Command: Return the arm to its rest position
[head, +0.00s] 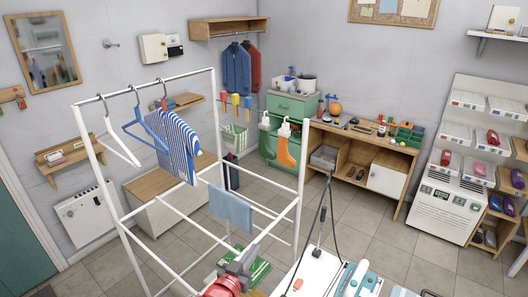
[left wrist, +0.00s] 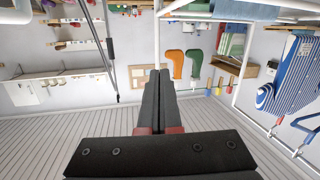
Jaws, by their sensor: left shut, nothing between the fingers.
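My left gripper (head: 246,254) is low in the middle of the head view, in front of the white drying rack (head: 190,77). In the left wrist view its two dark fingers (left wrist: 158,78) are pressed together with nothing between them. The wrist view appears upside down, with the room around the fingertips. My right gripper is not in view.
The rack holds hangers, a striped shirt (head: 173,145) and a blue cloth (head: 230,207). A white board (head: 312,275) with a cord rising from it stands to the right of my left gripper. Open tiled floor (head: 370,235) lies beyond.

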